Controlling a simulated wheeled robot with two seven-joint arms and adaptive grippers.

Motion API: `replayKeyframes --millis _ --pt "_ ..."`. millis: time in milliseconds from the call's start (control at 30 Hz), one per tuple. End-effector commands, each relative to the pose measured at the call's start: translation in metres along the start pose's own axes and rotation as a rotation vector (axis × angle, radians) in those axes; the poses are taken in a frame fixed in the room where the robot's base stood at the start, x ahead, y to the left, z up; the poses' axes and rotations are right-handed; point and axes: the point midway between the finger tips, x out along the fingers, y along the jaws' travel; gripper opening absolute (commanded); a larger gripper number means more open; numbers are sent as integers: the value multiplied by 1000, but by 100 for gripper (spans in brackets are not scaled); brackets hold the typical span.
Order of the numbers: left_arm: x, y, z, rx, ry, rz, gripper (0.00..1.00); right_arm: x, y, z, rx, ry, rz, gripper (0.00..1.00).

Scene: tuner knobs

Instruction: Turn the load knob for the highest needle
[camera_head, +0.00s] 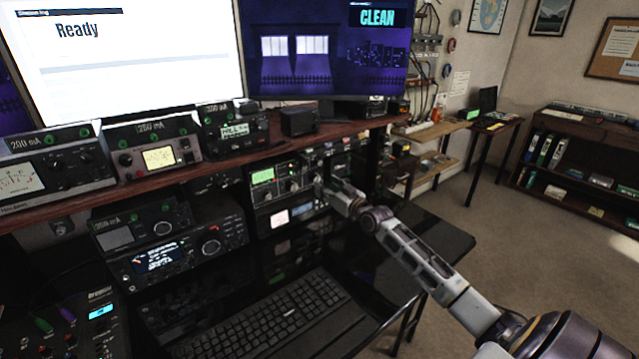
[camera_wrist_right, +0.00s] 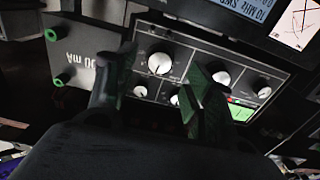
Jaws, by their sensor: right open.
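The tuner unit (camera_head: 262,192), a dark box with a green screen (camera_head: 263,177), sits on the desk under the shelf. In the right wrist view its grey panel (camera_wrist_right: 200,62) appears rotated, with several black knobs with pale faces. A large knob (camera_wrist_right: 159,63) shows in the gap between the fingers of my right gripper (camera_wrist_right: 160,76). My right gripper is open; I cannot tell whether it touches that knob. Further knobs (camera_wrist_right: 221,77) are beside it. The labels are too small to read, so I cannot tell which is the load knob. My left gripper is not in view.
A meter with crossed lines (camera_wrist_right: 298,20) is at the wrist view's upper right. Needle meters (camera_head: 18,180) stand on the shelf at left. A radio (camera_head: 165,258) and keyboard (camera_head: 262,318) are on the desk. The shelf edge (camera_head: 215,158) overhangs the tuner. The floor at right is clear.

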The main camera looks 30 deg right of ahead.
Motion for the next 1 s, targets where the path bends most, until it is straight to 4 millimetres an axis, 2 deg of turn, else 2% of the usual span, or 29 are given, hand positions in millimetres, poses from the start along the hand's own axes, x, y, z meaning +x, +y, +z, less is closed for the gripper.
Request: replayKeyframes --millis 600,1000 --pt "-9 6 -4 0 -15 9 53 38 0 0 2 2 0 53" --pt "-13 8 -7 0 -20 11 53 48 0 0 0 0 -1 53"
